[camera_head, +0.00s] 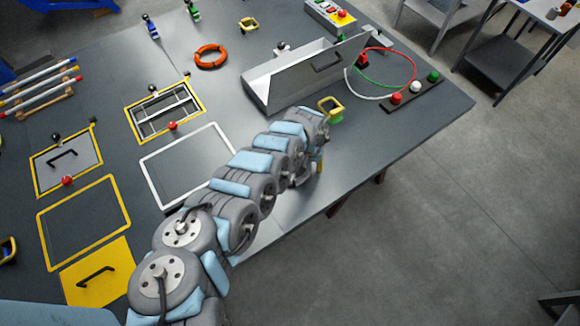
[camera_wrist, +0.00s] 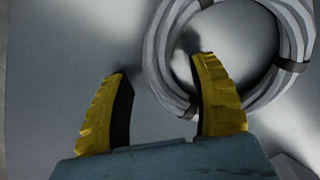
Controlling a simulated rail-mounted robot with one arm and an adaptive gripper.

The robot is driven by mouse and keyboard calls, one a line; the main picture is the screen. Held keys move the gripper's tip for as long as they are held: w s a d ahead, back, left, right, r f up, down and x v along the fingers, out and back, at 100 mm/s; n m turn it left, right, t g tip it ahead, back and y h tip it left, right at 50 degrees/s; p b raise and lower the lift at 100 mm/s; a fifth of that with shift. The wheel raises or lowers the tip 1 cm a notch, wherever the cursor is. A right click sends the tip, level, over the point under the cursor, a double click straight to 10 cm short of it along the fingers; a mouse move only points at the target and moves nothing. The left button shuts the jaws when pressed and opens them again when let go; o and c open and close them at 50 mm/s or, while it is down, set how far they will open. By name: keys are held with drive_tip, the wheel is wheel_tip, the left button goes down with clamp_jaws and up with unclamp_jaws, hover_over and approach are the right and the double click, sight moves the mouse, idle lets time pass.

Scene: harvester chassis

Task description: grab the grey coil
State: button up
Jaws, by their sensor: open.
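The grey coil (camera_wrist: 297,32) lies on a grey metal surface in the upper right of the camera_wrist view. It is a ring of several pale grey turns with dark bands around it, and its top runs out of the picture. My gripper (camera_wrist: 162,66) is open, with two yellow fingers with dark inner pads. The right finger overlaps the coil's lower left part and its opening in the picture. The left finger is to the left of the coil. Nothing is held. I cannot tell the height of the fingertips above the coil.
A grey open trough (camera_head: 262,92) stands behind my arm, with a yellow-framed piece (camera_head: 330,106) beside it. An orange ring (camera_head: 210,56) lies farther back. A white frame (camera_head: 160,190) is left of my arm. The worktable's front edge (camera_head: 400,142) is close on the right.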

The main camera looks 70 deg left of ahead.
drive_tip(key=shift+a+f, duration=0.1)
drive_tip(key=shift+f, duration=0.35)
clamp_jaws()
drive_tip(key=shift+r, duration=0.1)
